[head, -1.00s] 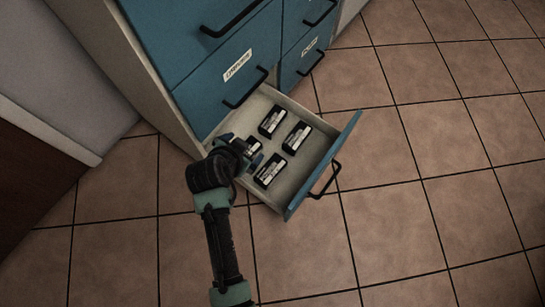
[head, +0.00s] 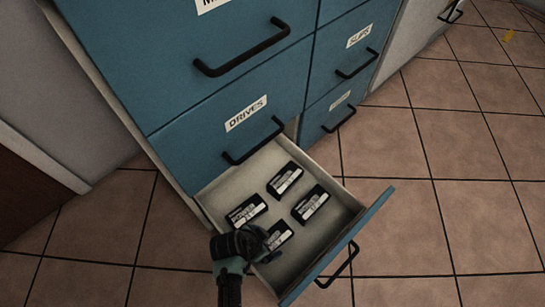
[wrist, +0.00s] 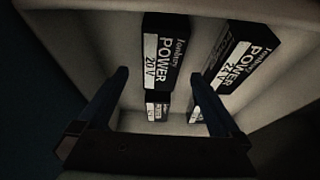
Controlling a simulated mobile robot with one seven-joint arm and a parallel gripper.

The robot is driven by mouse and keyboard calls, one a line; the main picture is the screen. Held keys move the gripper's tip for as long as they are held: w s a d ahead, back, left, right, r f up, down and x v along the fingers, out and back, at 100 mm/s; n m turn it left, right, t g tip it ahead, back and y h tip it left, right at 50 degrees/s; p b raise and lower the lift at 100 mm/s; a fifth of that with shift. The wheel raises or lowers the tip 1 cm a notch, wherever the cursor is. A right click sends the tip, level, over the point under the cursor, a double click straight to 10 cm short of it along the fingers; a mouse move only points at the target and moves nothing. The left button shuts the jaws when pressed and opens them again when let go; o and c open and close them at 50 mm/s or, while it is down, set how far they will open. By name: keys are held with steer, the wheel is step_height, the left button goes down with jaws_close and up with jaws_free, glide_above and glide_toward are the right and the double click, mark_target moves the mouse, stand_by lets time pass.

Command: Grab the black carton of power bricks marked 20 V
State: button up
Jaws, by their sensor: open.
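In the wrist view the black carton marked 20 V (wrist: 166,55) lies with its white label strip showing, in line with the gap between my fingertips. My gripper (wrist: 158,74) is open and empty, with a finger on each side of that gap. In the head view my gripper (head: 264,240) is over the left front part of the open drawer (head: 325,250), beside a partly covered black carton (head: 281,235). The head view does not let me tell which carton is the 20 V one.
Two more cartons (wrist: 157,109) (wrist: 196,111) are partly hidden there. The drawer front (head: 345,243) and cabinet drawer marked DRIVES (head: 230,140) bound the space.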

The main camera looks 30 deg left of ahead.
mark_target(272, 239)
steer(key=shift+b+x, duration=2.25)
steer(key=shift+x, duration=0.35)
steer(key=shift+w+f, duration=0.2)
steer(key=shift+w, duration=0.05)
steer(key=shift+f, duration=0.25)
jaws_close()
